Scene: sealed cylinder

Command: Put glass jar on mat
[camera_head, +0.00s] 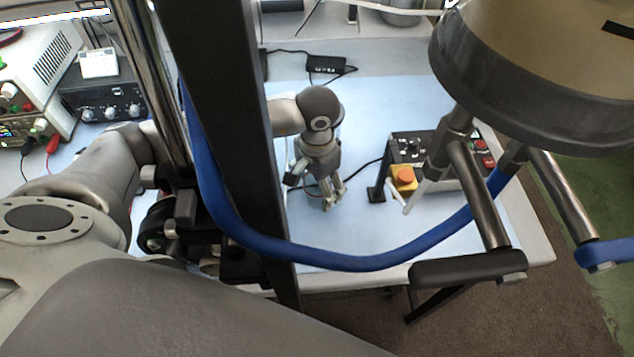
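My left gripper (329,198) hangs fingers-down over the light blue surface of the table, left of the control box. It is small in the view, and I cannot tell whether its fingers are open or shut. I cannot make out a glass jar; the gripper, the black post or the hose may hide it. The light blue sheet (390,105) covering the table looks like a mat, but I cannot tell whether it is the task's mat. My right gripper is not in view.
A black post (226,120), a blue hose (350,263) and a large drum-like cylinder (545,75) block the view. Bench instruments (100,95) stand at left. A small black box (326,65) lies behind.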

